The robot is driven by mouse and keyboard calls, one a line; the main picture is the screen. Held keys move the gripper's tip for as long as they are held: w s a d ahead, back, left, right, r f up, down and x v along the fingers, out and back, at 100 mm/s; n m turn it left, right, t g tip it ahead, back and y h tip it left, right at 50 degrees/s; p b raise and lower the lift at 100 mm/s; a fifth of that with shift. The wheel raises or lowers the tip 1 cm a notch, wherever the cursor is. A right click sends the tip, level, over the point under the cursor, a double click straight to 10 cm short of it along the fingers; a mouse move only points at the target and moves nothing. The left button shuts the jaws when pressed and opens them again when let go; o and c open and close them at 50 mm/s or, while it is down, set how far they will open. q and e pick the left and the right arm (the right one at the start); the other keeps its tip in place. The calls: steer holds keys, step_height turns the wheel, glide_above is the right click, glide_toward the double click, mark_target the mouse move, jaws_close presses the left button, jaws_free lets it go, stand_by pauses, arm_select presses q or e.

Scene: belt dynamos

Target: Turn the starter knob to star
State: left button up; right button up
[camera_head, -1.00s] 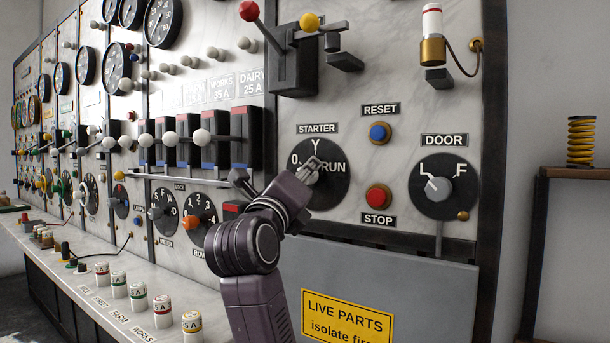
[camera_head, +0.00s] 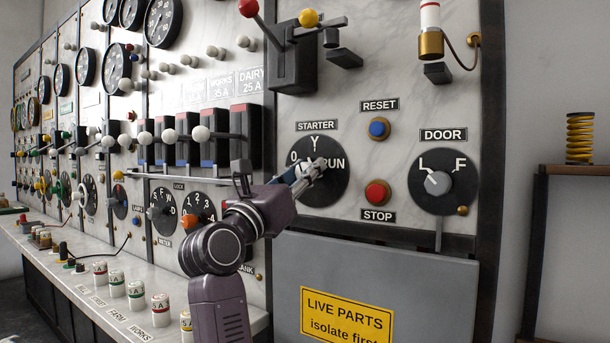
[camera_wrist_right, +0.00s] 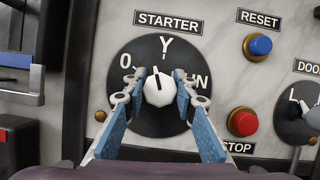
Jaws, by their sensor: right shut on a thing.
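The starter dial (camera_head: 333,185) is a black disc marked 0, Y (star) and RUN, under a STARTER label. It also shows in the right wrist view (camera_wrist_right: 130,65). Its white knob (camera_wrist_right: 158,92) has a dark pointer line, which points upward, a little to the left of the Y. My right gripper (camera_head: 313,168) reaches the dial from the left, and its blue-padded fingers (camera_wrist_right: 159,86) are closed on both sides of the knob. In the head view the gripper hides most of the knob and part of RUN. My left gripper is not in view.
Right of the dial are a blue RESET button (camera_head: 379,127), a red STOP button (camera_head: 377,192) and the DOOR knob (camera_head: 438,182). A lever with a red ball (camera_head: 248,8) is above. A marble ledge (camera_head: 125,318) with several fuses runs below left.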

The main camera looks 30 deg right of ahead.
steer(key=m+g, duration=0.2)
steer(key=m, duration=0.1)
steer(key=shift+f+h, duration=0.1)
steer(key=shift+h, duration=0.2)
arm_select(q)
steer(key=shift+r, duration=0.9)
arm_select(e)
steer(key=shift+m+g, duration=0.5)
steer(key=shift+m, duration=0.9)
steer(key=o, duration=1.2)
steer(key=shift+c, duration=0.2)
steer(key=shift+h, duration=0.3)
step_height(320, 180, up, 10)
steer(key=shift+r, duration=0.1)
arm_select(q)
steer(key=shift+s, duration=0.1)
